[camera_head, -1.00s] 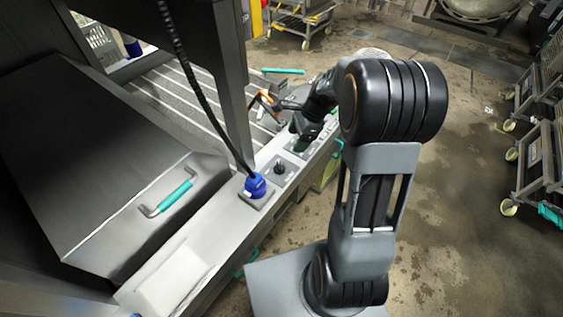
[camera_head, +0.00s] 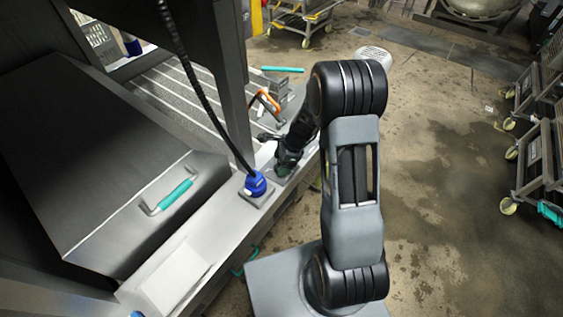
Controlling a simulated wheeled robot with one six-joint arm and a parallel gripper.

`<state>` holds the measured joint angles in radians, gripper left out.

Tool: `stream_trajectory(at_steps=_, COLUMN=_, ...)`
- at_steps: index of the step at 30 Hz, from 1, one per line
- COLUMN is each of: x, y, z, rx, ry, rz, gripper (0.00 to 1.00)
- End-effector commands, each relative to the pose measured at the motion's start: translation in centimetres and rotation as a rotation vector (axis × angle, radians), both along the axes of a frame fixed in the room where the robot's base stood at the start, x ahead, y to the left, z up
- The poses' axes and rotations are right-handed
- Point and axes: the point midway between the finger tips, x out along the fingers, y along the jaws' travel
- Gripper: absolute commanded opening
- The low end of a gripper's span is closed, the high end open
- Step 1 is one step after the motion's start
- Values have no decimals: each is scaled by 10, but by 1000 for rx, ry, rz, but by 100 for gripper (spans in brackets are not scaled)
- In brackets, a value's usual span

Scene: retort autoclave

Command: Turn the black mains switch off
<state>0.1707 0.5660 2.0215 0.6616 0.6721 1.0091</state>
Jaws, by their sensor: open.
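The black mains switch is hidden now behind the end of my arm. A second ago it showed as a small black knob on a grey plate, on the metal ledge (camera_head: 222,238) just beyond the blue plug. My gripper (camera_head: 284,168) is low over that spot, pointing down at the ledge. Its jaws are open, but the fingertips are small and dark. I cannot tell whether they touch the switch or stand around it.
The blue plug (camera_head: 255,184) with its black cable (camera_head: 198,92) stands close to the left of my gripper. A closed grey box with a teal handle (camera_head: 174,194) lies left. An orange handle (camera_head: 265,102) is behind my arm. Wheeled racks (camera_head: 540,150) stand far right.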

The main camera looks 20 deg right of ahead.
Motion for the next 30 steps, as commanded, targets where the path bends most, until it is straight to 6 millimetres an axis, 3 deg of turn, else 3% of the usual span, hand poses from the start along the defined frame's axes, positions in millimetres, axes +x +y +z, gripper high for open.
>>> stream_trajectory(at_steps=10, x=0, y=1, z=-2, rx=0, ry=-1, rz=1, gripper=69)
stream_trajectory(at_steps=25, x=0, y=1, z=-2, rx=0, ry=-1, rz=1, gripper=21)
stream_trajectory(at_steps=30, x=0, y=1, z=-2, rx=0, ry=-1, rz=10, gripper=21)
